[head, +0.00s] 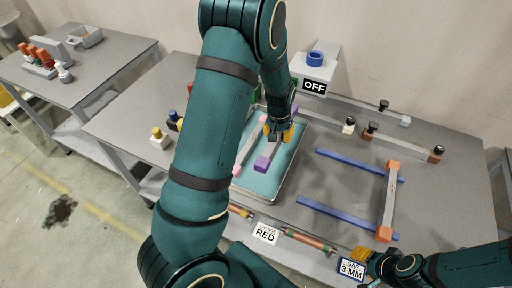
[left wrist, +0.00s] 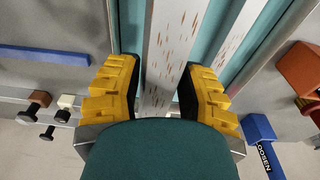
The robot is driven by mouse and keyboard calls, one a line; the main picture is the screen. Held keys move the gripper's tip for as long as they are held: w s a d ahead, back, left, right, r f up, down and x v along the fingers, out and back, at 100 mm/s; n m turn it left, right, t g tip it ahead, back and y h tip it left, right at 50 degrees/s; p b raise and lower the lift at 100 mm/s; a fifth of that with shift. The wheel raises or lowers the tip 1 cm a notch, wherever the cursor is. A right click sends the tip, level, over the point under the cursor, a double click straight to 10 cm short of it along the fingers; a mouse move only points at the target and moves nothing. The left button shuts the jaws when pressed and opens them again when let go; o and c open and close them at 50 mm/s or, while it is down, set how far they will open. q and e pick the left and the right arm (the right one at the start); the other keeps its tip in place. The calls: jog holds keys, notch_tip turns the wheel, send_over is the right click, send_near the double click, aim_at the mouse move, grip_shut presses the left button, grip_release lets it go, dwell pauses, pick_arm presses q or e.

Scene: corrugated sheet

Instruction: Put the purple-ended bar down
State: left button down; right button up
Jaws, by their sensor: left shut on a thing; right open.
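The purple-ended bar (head: 262,164) is a pale bar with a purple end block, over the teal-lined tray (head: 264,186) in the head view. My left gripper (head: 279,131) is shut on this bar. In the left wrist view a pale, rust-specked bar (left wrist: 165,55) runs between the yellow fingers. A second pale bar with pink ends (head: 237,169) lies beside it to the left. Whether the held bar touches the tray floor I cannot tell. My right gripper (head: 366,258) is open near the table's front edge, partly hidden by its own arm.
Two blue strips (head: 335,215) and an orange-ended bar (head: 391,190) lie right of the tray. A "GAP 3 MM" card (head: 351,268) is by my right gripper; a "RED" card (head: 265,234) stands at the front edge. A box with an "OFF" sign (head: 314,86) stands behind.

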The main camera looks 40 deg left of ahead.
pick_arm(q)
jog(key=shift+a, duration=0.1)
jog(key=shift+f, duration=0.4)
notch_tip(320, 180, down, 9)
jog(key=shift+f+b, duration=0.1)
jog(key=shift+b, duration=0.55)
jog(key=shift+f, duration=0.15)
jog(key=c, duration=0.6)
grip_release()
